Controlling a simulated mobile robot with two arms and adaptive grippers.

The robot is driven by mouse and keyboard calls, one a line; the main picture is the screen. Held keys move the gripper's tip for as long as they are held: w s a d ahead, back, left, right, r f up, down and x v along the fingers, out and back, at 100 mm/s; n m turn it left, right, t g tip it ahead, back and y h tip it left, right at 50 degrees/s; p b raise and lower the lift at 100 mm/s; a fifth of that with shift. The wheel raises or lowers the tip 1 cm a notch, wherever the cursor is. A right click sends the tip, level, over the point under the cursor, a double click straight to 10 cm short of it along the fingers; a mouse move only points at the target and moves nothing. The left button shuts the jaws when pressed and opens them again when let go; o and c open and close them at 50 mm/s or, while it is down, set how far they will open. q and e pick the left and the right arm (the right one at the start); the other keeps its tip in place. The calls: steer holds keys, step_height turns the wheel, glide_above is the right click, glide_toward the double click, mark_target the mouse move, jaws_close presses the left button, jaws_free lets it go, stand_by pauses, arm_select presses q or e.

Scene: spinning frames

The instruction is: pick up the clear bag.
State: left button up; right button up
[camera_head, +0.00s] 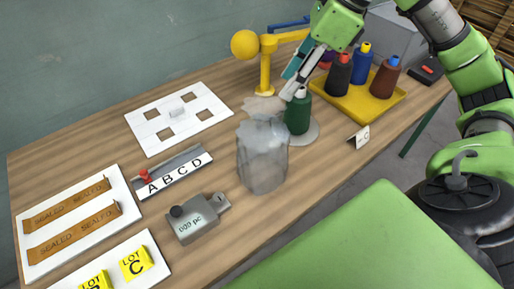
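The clear bag (262,158) stands on the wooden table near its front edge, a see-through grey shape with a crumpled top. My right gripper (287,87) comes down from the top right, behind and above the bag, with its fingertips close to the bag's crumpled top and the green bottle (297,113). Its teal and grey fingers look apart, with nothing seen between them. Whether a finger touches the bag or the bottle I cannot tell. My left gripper is not in view.
The green bottle stands on a pale round base just right of the bag. A yellow tray (352,108) with several bottles is behind right. A yellow arm-like stand (265,70) is behind. A green surface (375,245) lies in front.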

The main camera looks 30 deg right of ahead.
glide_toward(258, 128)
steer(key=shift+w+d+f, duration=0.1)
steer(key=shift+w+f, duration=0.15)
steer(key=shift+f, duration=0.25)
steer(key=shift+w+d+f, duration=0.1)
steer(key=shift+w+f, duration=0.15)
steer(key=shift+f, duration=0.2)
steer(key=shift+w+a+f+p, duration=0.1)
steer(key=shift+a+f+p, duration=0.3)
steer(key=shift+f, duration=0.15)
steer(key=p+x, duration=0.1)
steer(key=x, duration=0.3)
steer(key=shift+a+f, duration=0.1)
steer(key=c, duration=1)
